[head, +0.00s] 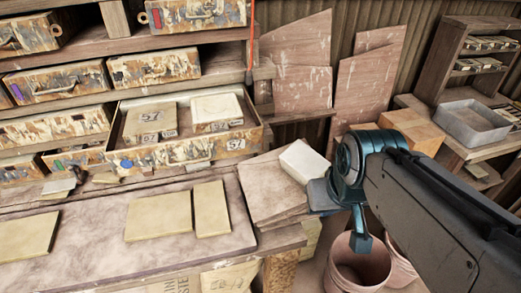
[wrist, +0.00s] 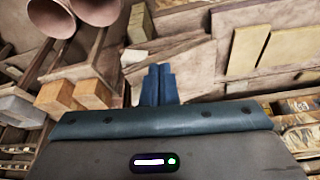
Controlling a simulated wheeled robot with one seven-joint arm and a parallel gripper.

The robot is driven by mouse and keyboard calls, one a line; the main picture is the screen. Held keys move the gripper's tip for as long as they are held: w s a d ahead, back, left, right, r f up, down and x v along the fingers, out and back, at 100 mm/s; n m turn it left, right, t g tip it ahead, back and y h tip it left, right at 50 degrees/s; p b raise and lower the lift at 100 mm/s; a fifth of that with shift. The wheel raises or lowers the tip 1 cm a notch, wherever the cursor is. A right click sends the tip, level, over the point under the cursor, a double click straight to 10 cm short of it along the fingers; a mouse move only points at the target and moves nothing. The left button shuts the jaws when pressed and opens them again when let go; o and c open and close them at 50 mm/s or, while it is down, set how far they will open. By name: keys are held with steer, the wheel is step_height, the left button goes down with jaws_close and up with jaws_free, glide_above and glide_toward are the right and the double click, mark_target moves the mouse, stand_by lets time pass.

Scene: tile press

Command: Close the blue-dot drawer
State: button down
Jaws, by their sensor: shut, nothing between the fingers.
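The blue-dot drawer (head: 185,152) is pulled open in the shelf unit in the head view. A blue mark shows at the left of its worn, paint-splashed front, and a metal handle is in the middle. It holds several pale tiles and blocks, some with printed labels. My gripper (head: 362,243) is to the right of the drawer and apart from it, above the area by the pink buckets. In the wrist view my gripper's blue fingers (wrist: 158,86) are together and empty.
Flat tiles (head: 157,219) lie on the bench below the drawer. A white block (head: 303,161) rests on boards at the bench's right end. Pink buckets (head: 359,265) stand below my arm. Other drawers (head: 57,82) surround the open one. A grey tray (head: 472,123) sits at right.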

steer(key=w+a+r+n+y+b, duration=0.35)
steer(key=a+n+b, duration=0.2)
steer(key=n, duration=0.35)
steer(key=w+a+r+n+y+b, duration=0.2)
steer(key=w+a+r+n+b, duration=0.25)
steer(key=a+n, duration=0.4)
steer(key=w+a+f+n+p, duration=0.1)
steer(key=w+a+f, duration=0.3)
steer(key=w+f, duration=0.3)
steer(key=shift+w+a+f+t+p, duration=0.2)
steer(key=shift+w+f+t+p, duration=0.15)
steer(key=shift+f, duration=0.4)
